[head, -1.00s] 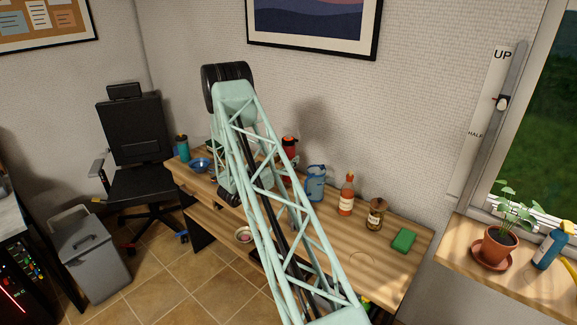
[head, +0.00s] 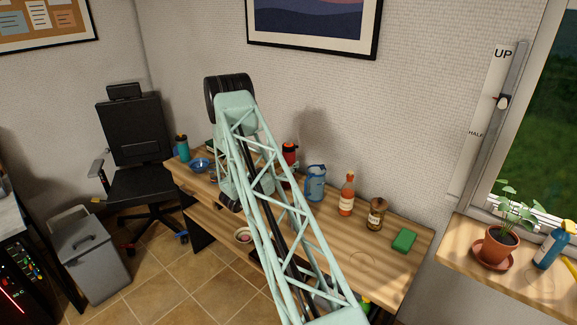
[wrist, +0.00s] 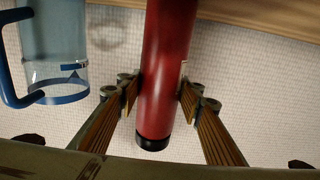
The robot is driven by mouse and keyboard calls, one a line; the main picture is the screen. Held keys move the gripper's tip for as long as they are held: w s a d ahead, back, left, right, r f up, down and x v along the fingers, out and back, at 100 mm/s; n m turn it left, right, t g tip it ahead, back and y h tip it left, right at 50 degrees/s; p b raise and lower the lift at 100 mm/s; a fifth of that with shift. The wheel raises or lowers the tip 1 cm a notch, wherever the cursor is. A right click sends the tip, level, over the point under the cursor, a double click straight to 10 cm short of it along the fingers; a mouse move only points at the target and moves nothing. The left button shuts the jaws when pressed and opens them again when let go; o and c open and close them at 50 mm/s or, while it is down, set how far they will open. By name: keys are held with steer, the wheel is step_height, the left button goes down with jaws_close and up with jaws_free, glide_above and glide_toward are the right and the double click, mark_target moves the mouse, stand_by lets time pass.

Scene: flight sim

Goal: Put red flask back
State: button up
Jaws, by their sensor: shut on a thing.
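The red flask (head: 289,154) shows in the head view just right of my arm, with its dark top up and its lower part hidden behind the arm's lattice. In the wrist view the red flask (wrist: 165,65) stands between my fingers, its black end toward the bottom of the picture. My gripper (wrist: 160,88) is shut on the flask's sides. The flask's other end is cut off by the frame, so I cannot tell whether it touches the table.
A blue-handled pitcher (head: 316,183) stands close beside the flask. It also shows in the wrist view (wrist: 55,75). A sauce bottle (head: 347,196), a brown jar (head: 376,214) and a green sponge (head: 404,240) stand farther right on the wooden desk (head: 385,270).

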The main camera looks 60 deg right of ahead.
steer(key=shift+f, duration=0.2)
steer(key=o, duration=1.2)
steer(key=shift+c, duration=0.2)
steer(key=shift+r, duration=0.25)
steer(key=w+a, duration=0.1)
steer(key=a, duration=1.1)
steer(key=shift+p, duration=0.4)
